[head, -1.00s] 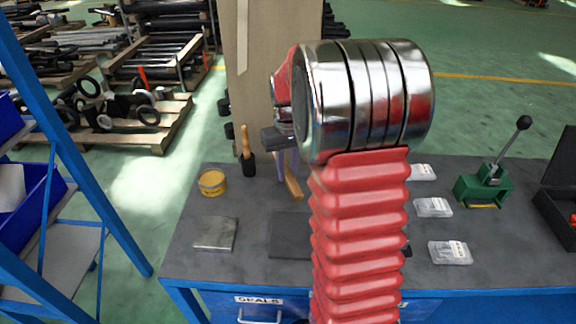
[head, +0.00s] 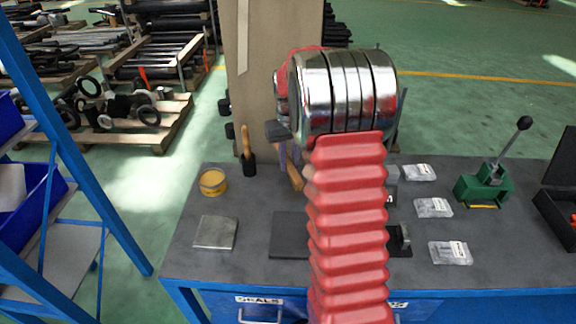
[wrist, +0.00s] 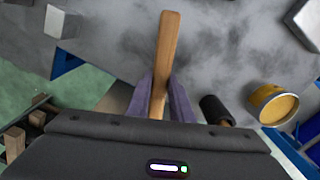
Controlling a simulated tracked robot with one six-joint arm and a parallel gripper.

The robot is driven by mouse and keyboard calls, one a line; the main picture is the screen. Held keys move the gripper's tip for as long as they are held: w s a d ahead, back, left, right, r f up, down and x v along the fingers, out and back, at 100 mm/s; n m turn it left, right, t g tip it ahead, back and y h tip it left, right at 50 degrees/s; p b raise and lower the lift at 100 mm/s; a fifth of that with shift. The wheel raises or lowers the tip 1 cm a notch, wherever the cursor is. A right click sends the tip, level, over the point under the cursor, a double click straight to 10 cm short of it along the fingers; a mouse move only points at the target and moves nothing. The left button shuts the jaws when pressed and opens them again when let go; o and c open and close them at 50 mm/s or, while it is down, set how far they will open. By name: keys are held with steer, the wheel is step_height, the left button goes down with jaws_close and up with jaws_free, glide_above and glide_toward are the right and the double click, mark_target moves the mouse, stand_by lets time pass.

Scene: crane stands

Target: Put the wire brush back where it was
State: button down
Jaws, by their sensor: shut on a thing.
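The wire brush shows as a light wooden handle (wrist: 168,50) in the wrist view, running away from my gripper (wrist: 160,98). My gripper's two purple fingers are shut on it, one on each side. In the head view the handle (head: 295,181) hangs tilted over the bench behind my red arm. My gripper (head: 284,156) is mostly hidden there by the arm. I cannot see the bristles. I cannot tell whether the brush touches the bench top.
On the grey bench (head: 255,205) are a yellow tin (head: 213,182), a wooden-handled tool with a black end (head: 249,166), a metal plate (head: 215,232), a dark mat (head: 289,236), clear packs (head: 433,207) and a green lever press (head: 484,188). A blue rack (head: 75,150) stands left.

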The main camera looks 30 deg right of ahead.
mark_target(289, 162)
steer(key=shift+f, duration=0.85)
steer(key=shift+f, duration=0.1)
steer(key=c, duration=1.6)
jaws_free()
step_height(289, 162, up, 12)
steer(key=shift+r, duration=0.1)
